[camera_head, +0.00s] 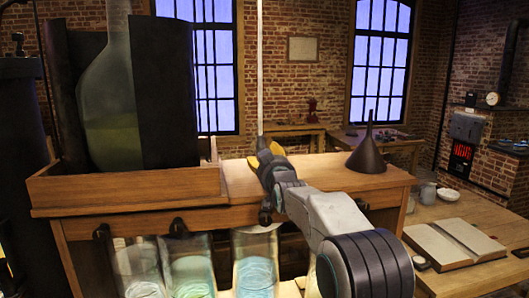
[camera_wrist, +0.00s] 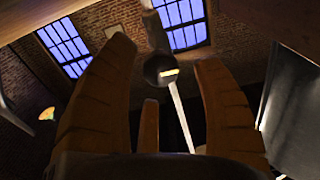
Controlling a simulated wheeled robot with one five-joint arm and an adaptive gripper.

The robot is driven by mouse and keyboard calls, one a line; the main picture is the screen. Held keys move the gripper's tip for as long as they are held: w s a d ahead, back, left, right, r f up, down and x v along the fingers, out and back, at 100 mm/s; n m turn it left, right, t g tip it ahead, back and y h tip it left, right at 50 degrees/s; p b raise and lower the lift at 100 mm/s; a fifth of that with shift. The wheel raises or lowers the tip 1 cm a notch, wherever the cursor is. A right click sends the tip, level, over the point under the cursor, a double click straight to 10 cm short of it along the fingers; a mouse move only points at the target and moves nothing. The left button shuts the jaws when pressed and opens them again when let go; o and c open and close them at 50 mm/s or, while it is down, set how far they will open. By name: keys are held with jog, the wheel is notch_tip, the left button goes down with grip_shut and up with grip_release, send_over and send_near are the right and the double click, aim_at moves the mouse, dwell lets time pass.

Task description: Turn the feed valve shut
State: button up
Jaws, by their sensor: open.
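A dark rounded fitting with a small yellow strip, which looks like the feed valve (camera_wrist: 160,70), shows in the wrist view beneath a grey stem. A pale tube (camera_wrist: 180,118) runs down from it. My gripper (camera_wrist: 166,54) is open, with its brown fingers spread left and right of the fitting in the picture. I cannot tell whether they touch it. In the head view my gripper (camera_head: 266,147) is above the wooden bench, by the lower end of a thin pale vertical tube (camera_head: 260,65). The fitting is not clearly visible there, probably hidden by the gripper.
A large glass vessel (camera_head: 110,95) with greenish liquid stands in a wooden tray (camera_head: 125,188) at left. A dark funnel (camera_head: 369,150) stands on the bench at right. Glass jars (camera_head: 256,262) stand below the bench front. An open book (camera_head: 455,243) lies on the right table.

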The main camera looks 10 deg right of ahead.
jog(key=shift+w+p, duration=0.7)
jog(key=shift+w, duration=0.7)
jog(key=shift+c, duration=0.3)
jog(key=c, duration=1.1)
jog(key=shift+c, duration=0.2)
